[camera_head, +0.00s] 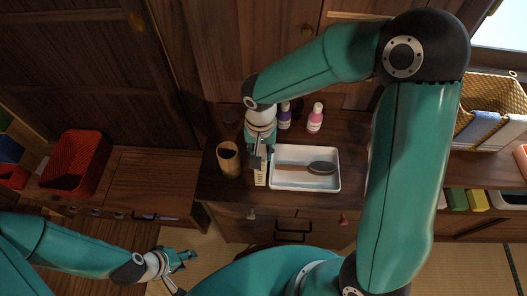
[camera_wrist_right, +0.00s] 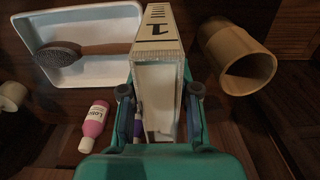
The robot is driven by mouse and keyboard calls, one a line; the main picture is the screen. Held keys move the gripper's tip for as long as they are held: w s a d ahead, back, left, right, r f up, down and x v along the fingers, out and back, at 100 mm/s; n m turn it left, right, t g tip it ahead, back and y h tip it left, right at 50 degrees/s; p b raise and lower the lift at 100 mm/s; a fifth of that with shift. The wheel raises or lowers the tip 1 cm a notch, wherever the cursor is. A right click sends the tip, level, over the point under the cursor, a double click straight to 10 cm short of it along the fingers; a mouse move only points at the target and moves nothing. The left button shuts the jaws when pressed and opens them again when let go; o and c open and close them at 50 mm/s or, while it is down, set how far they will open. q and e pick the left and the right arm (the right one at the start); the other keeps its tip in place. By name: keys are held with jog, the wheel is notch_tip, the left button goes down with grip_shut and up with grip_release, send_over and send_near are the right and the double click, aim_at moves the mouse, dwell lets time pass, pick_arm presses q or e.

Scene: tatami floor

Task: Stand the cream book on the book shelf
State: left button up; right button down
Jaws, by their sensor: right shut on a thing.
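The cream book (camera_head: 261,179) is upright in my right gripper (camera_head: 261,158), over the dark cabinet top between a white tray and a bamboo cup. In the right wrist view the book (camera_wrist_right: 160,92) shows a spine marked "1", with the fingers of the right gripper (camera_wrist_right: 160,104) on both its sides. I cannot tell whether its lower end touches the cabinet top. My left gripper (camera_head: 180,268) is open and empty at the lower left, above the floor. Several upright books (camera_head: 466,200) stand on a low wooden shelf (camera_head: 455,222) at the right, partly behind my right arm.
The white tray (camera_head: 290,185) holds a dark brush (camera_head: 320,168). The bamboo cup (camera_head: 229,160) stands left of the book. A pink bottle (camera_head: 315,120) and a purple bottle (camera_head: 285,118) stand behind. A red basket (camera_head: 75,163) is at left, a wicker basket (camera_head: 490,95) at right.

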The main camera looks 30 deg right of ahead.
jog(key=shift+f, duration=0.8)
jog(key=shift+f, duration=0.15)
jog(key=c, duration=0.8)
grip_release()
jog(key=shift+c, duration=0.2)
